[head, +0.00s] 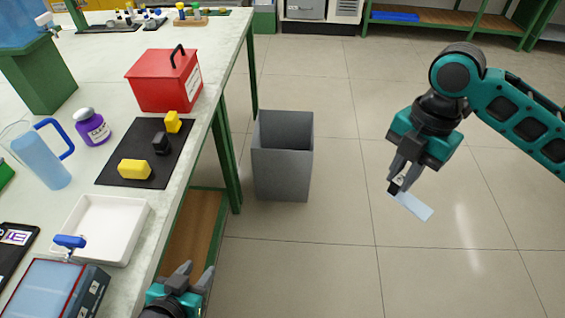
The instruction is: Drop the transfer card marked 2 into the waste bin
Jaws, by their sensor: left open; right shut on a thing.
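My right gripper (397,183) is shut on a small pale blue-white card (413,206), held in the air over the open floor. Any marking on the card is too small to read. The grey open-topped waste bin (282,165) stands on the floor beside the table, left of the card in the picture and apart from it. The bin's bottom is hidden. My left gripper (195,270) is open and empty near the table's front edge, at the bottom of the picture.
The table (225,62) holds a red box (160,84), a black mat (113,174) with small yellow and black pieces, a white tray (133,228), a pitcher (45,160) and a purple-labelled bottle (92,130). The floor between bin and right gripper is clear.

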